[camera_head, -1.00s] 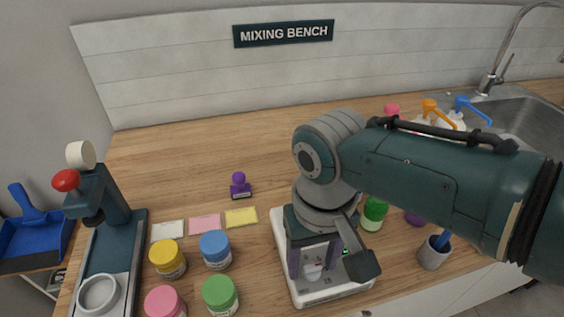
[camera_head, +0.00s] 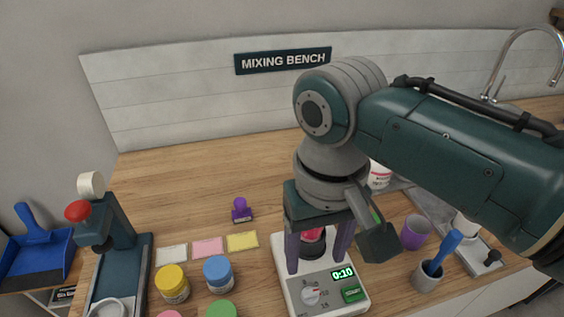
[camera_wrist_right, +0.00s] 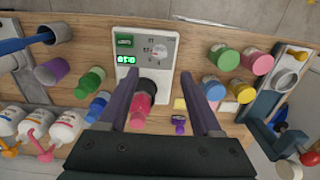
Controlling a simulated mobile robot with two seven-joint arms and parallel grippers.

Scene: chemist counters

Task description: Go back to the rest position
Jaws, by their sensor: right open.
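My right gripper (camera_head: 317,243) hangs fingers-down over the white device with a dial and a green display (camera_head: 320,291), which reads 0:10. Its two purple fingers are apart, and it also shows open in the right wrist view (camera_wrist_right: 157,78). A red-pink container with a dark base (camera_wrist_right: 144,97) shows between and beyond the fingers in the wrist view. In the head view it is partly seen between the fingers (camera_head: 312,242); I cannot tell whether they touch it. My left gripper is not in view.
A press with a red knob (camera_head: 108,232) stands at the left. Several jars, such as the yellow one (camera_head: 172,284), and colored cards (camera_head: 207,247) lie nearby. A purple cup (camera_head: 415,232) and a grey cup (camera_head: 427,277) stand at right. The back-left counter (camera_head: 190,180) is clear.

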